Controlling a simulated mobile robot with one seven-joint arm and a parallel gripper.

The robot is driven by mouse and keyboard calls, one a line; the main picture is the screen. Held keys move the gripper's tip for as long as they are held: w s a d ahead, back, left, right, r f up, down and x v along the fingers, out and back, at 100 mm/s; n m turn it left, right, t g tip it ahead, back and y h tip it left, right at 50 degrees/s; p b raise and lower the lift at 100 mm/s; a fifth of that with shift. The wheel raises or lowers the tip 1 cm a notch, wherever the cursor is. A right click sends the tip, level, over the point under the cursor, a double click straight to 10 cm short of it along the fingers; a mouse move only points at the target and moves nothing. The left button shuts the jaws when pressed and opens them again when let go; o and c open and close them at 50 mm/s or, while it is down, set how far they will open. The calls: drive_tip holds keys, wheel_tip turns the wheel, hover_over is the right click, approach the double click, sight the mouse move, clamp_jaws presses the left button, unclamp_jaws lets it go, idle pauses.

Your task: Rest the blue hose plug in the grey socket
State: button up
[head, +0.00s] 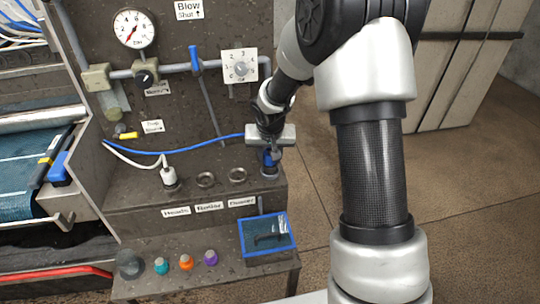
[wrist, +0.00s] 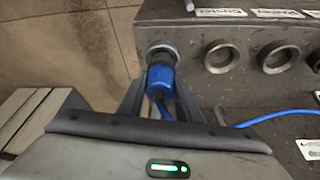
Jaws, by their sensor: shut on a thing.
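The blue hose plug (wrist: 161,80) is held between the fingers of my gripper (wrist: 158,92) in the wrist view. Its front end is at the mouth of the grey socket (wrist: 160,49), overlapping the ring; I cannot tell how deep it sits. In the head view my gripper (head: 270,148) is over the right end of the ledge, with the blue plug (head: 268,159) below it at the rightmost socket (head: 270,173). A blue hose (head: 180,151) runs left from the gripper. The gripper hides part of the plug.
Two empty grey sockets (head: 205,179) (head: 237,174) lie left of the plug. A white plug (head: 169,177) stands in the leftmost position. A blue-rimmed tray (head: 266,249) and several coloured knobs (head: 186,261) are on the lower shelf. Pipes and a gauge (head: 134,29) line the panel behind.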

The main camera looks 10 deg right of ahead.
drive_tip(key=shift+f+b, duration=0.6)
drive_tip(key=shift+f, duration=0.1)
drive_tip(key=shift+f, duration=0.1)
drive_tip(key=o, duration=1.3)
drive_tip(key=shift+c, duration=0.2)
drive_tip(key=p+v, duration=0.3)
drive_tip(key=v, duration=1.4)
drive_tip(key=shift+r, duration=0.25)
drive_tip(key=shift+s, duration=0.1)
